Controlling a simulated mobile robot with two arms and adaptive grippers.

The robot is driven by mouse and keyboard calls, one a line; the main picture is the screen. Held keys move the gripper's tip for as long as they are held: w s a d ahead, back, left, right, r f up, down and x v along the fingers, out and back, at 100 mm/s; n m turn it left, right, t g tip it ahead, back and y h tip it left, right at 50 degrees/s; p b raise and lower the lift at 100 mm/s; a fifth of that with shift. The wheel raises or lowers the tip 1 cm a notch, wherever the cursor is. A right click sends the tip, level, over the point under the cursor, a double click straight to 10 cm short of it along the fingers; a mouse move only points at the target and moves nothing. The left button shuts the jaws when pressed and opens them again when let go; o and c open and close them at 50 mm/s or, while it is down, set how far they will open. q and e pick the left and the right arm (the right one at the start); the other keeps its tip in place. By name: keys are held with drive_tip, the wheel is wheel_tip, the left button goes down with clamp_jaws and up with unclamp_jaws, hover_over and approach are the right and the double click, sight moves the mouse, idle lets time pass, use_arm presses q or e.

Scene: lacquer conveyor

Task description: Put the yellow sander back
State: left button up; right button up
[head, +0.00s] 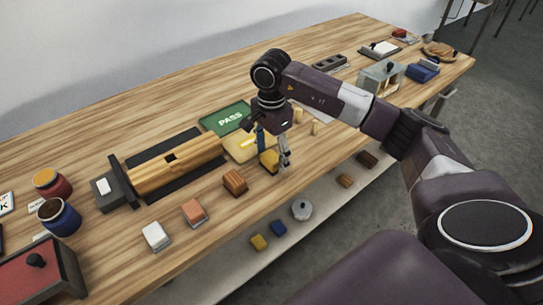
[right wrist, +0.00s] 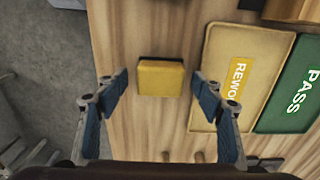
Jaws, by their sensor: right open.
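The yellow sander (head: 267,161), a small block, lies on the wooden table near its front edge. It also shows in the right wrist view (right wrist: 160,77), flat on the wood beside the yellow REWORK mat (right wrist: 233,75). My right gripper (head: 273,153) points down over the sander, partly covering it in the head view. In the right wrist view, its blue-padded fingers (right wrist: 160,84) are spread wide, one to each side of the sander, with nothing between them touching it. My left gripper is not in view.
Brown (head: 235,182), orange (head: 194,212) and white (head: 155,236) blocks stand in a row along the front edge. A green PASS mat (head: 222,119) and a slatted conveyor (head: 172,170) lie behind. A lower shelf holds another yellow block (head: 259,242) and a blue block (head: 279,229).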

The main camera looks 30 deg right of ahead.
sight(272, 156)
wheel_tip(272, 156, up, 12)
drive_tip(key=b, duration=0.1)
drive_tip(key=shift+f, duration=0.25)
drive_tip(key=shift+f, duration=0.1)
idle(0.4)
